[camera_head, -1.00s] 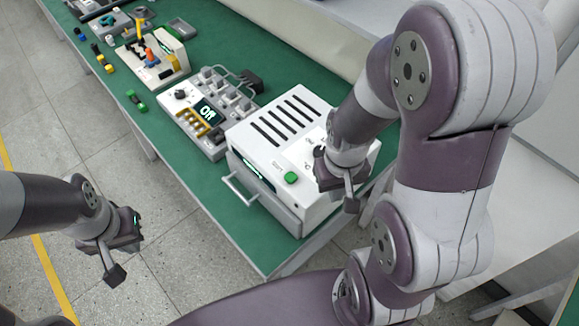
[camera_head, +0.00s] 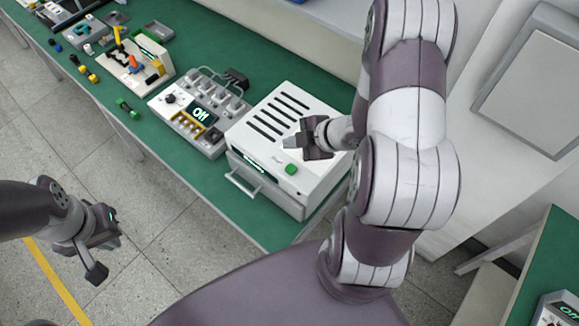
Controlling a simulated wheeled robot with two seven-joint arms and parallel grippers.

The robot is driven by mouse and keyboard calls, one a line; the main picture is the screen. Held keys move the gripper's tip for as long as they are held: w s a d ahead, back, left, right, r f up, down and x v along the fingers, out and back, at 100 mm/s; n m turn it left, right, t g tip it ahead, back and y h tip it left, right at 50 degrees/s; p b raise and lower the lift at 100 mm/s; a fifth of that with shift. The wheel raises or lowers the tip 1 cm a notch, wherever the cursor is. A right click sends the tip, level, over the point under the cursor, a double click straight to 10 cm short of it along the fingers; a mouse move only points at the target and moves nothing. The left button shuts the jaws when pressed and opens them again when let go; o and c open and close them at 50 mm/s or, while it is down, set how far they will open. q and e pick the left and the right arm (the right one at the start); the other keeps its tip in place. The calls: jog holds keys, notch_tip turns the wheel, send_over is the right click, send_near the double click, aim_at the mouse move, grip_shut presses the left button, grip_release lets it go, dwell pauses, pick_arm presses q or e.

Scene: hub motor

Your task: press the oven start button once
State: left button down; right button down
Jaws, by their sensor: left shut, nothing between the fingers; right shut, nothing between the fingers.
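The white oven (camera_head: 262,128) stands on the green bench, with black vent slots on top and a handle (camera_head: 243,184) on its front. The green start button (camera_head: 291,169) is on the oven's top near the front edge. My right gripper (camera_head: 290,143) is shut and empty above the oven's top, just behind the button in the picture. The button is in plain view and the fingers appear apart from it. My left gripper (camera_head: 104,250) is shut and empty over the floor, left of the bench.
A control panel (camera_head: 200,113) with knobs, yellow switches and a lit display sits left of the oven. A white fixture (camera_head: 130,62) and small parts lie farther along the green bench (camera_head: 190,172). Another green surface (camera_head: 545,262) is at the lower right.

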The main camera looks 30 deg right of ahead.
aim_at(294, 170)
notch_tip(294, 170, down, 8)
jog(key=b, duration=0.8)
jog(key=shift+d+f, duration=0.15)
jog(key=shift+f, duration=0.1)
jog(key=shift+d+f, duration=0.1)
jog(key=shift+f, duration=0.15)
jog(key=shift+r, duration=0.1)
dwell(1.1)
jog(key=shift+f+b, duration=0.45)
